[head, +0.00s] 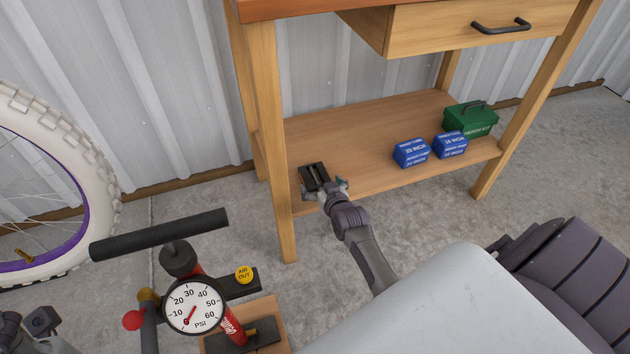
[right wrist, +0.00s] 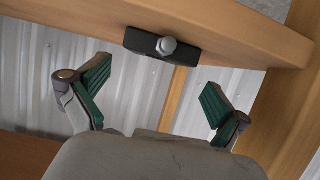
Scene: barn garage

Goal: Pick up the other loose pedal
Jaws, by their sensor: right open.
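A black pedal (head: 314,177) lies at the front left of the workbench's lower shelf (head: 345,135). In the right wrist view the pedal (right wrist: 160,45) shows its dark end and a round grey metal spindle, at the shelf edge. My right gripper (head: 332,190) is close in front of it in the head view. In the right wrist view the right gripper (right wrist: 157,88) has its two green-padded fingers spread wide with nothing between them; the pedal is beyond the fingertips. Part of my left gripper (head: 38,328) shows at the lower left corner, beside a small dark block; its hold is unclear.
The bench's front left leg (head: 270,150) is just left of the pedal. A red floor pump with a gauge (head: 193,305) and a white-tyred wheel (head: 75,165) are at left.

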